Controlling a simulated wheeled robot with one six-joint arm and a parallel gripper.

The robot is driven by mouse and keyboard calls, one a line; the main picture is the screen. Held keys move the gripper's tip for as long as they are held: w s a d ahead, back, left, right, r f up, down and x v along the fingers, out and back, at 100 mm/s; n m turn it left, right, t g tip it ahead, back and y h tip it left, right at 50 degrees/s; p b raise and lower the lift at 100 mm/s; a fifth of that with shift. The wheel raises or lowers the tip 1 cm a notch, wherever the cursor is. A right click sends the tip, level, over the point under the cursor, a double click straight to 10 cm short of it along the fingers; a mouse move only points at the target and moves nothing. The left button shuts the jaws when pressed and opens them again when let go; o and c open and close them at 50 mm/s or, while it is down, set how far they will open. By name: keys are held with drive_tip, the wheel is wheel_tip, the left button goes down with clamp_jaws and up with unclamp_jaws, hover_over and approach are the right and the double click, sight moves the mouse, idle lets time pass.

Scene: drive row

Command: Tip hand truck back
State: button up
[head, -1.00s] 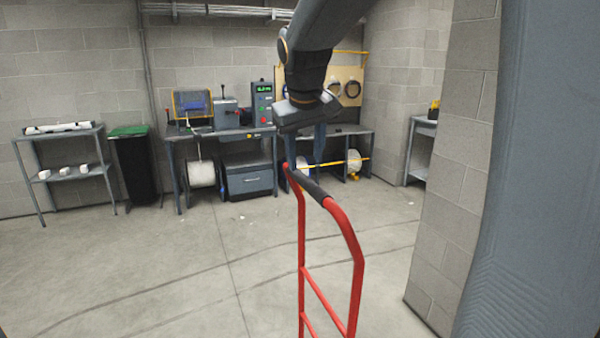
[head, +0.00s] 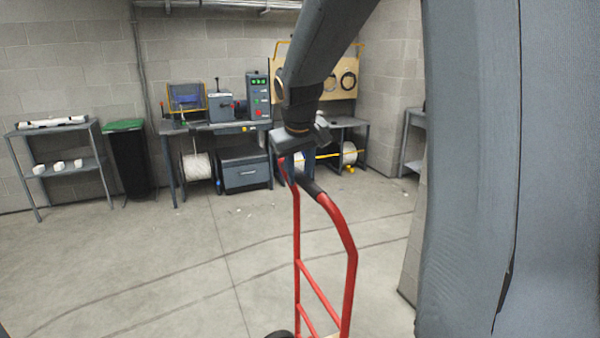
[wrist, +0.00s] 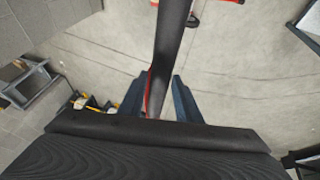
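The hand truck (head: 350,258) has a red tubular frame with crossbars and a black grip (head: 310,186) on its top bar. It stands in the lower middle of the head view, and part of a dark wheel (head: 280,335) shows at the bottom edge. My gripper (head: 294,172) is at the far end of the top bar and partly hides it. In the wrist view the black grip (wrist: 172,45) runs between the two fingers of my gripper (wrist: 161,97), which lie close on both sides of it. The lower truck is cut off in the head view.
A workbench (head: 215,128) with machines stands at the back wall. A shelf (head: 60,165) and a dark bin with a green lid (head: 128,160) are to its left. A block wall (head: 410,265) is close at right. The concrete floor (head: 150,260) is clear at left.

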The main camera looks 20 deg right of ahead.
clamp_jaws()
drive_tip(key=shift+a, duration=0.1)
